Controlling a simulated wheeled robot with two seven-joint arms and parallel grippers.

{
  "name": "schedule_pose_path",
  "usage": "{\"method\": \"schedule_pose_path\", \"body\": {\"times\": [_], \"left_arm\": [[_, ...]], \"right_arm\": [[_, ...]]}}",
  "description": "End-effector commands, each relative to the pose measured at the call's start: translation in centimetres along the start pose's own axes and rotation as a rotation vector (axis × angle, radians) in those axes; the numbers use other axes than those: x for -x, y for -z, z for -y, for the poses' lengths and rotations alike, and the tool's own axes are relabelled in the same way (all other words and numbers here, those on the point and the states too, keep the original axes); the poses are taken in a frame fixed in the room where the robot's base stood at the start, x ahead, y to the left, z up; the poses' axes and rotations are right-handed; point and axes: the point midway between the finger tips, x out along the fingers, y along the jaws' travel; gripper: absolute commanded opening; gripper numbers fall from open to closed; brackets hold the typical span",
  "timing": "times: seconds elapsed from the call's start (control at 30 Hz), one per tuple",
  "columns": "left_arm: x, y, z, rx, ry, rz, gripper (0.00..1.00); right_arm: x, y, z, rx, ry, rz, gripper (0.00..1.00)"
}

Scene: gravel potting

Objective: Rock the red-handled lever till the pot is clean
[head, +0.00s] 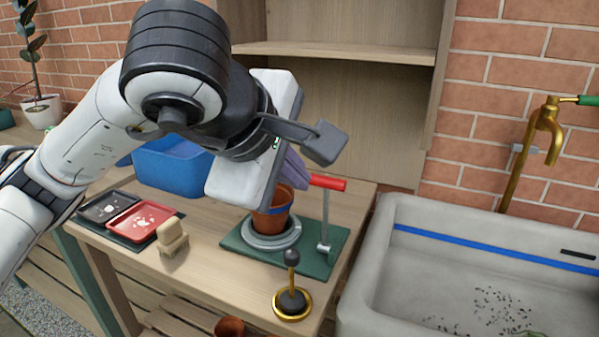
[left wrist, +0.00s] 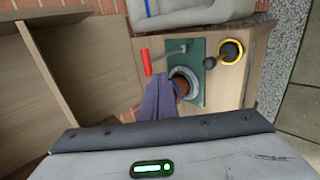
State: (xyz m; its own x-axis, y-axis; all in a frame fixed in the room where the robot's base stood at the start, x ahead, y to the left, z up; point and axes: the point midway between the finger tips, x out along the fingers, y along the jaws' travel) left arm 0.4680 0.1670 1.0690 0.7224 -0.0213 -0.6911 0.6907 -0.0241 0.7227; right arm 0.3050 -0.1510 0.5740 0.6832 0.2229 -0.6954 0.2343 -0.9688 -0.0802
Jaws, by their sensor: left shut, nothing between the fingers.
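The lever (head: 325,225) stands upright on the right part of a green base plate (head: 338,240), with its red handle (head: 330,182) at the top; the handle also shows in the left wrist view (left wrist: 147,62). A terracotta pot (head: 272,212) with a blue band stands in a grey ring (head: 262,243) on the same plate. My left gripper (head: 292,168) is shut and empty, its purple fingers above the pot and just left of the handle. In the left wrist view the fingers (left wrist: 160,97) partly cover the pot. I cannot tell whether they touch the handle. My right gripper is not in view.
A black-knobbed brass piece (head: 291,302) stands at the bench's front edge. A wooden block (head: 172,238), a red tray (head: 141,222), a black tray (head: 103,207) and a blue bin (head: 160,172) lie to the left. A grey sink (head: 385,255) stands right of the bench.

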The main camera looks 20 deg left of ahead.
Motion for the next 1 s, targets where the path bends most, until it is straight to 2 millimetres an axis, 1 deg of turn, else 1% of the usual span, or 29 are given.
{"method": "schedule_pose_path", "body": {"times": [0.03, 0.1, 0.3, 0.43, 0.63, 1.0], "left_arm": [[-1.3, 0.1, 0.2, 0.003, 0.007, -0.001, 0.00], [-2.8, 0.0, 0.2, 0.002, 0.007, -0.001, 0.00], [-7.0, 0.0, 0.2, 0.001, 0.007, 0.000, 0.00], [-8.5, -0.1, -1.2, 0.002, 0.003, 0.002, 0.00], [-9.9, -0.1, -2.1, 0.000, 0.004, 0.003, 0.00], [-10.1, -0.1, -2.2, 0.000, 0.003, 0.004, 0.00]], "right_arm": [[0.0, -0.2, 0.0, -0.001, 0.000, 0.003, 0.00], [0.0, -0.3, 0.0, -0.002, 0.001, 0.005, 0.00], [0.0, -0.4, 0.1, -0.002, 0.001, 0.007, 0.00], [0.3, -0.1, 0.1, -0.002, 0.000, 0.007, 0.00], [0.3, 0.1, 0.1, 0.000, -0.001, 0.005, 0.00], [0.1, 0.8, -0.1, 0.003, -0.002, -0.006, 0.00]]}}
